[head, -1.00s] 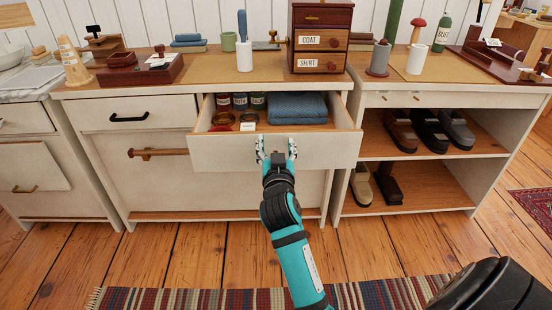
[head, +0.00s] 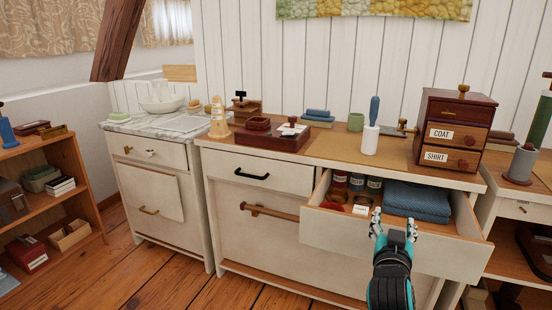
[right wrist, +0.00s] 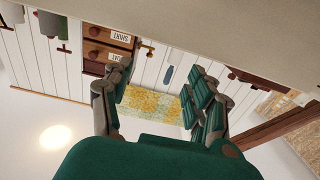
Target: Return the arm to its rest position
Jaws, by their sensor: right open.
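My right gripper (head: 394,226) is in front of the open drawer (head: 390,246) in the head view, near its front panel. Its fingers are apart with nothing between them; whether they touch the panel I cannot tell. The drawer holds a folded blue cloth (head: 417,200), several jars and a small white label. In the right wrist view the two fingers (right wrist: 162,95) are spread, and a pale flat surface, probably the drawer front (right wrist: 220,25), crosses the top. My left gripper is not in view.
The dresser top (head: 330,142) bears a small COAT and SHIRT cabinet (head: 452,130), a blue-handled tool (head: 371,130) and a red-brown tray (head: 270,138). A shelf unit (head: 60,205) stands at left. Wooden floor (head: 150,275) is free in front.

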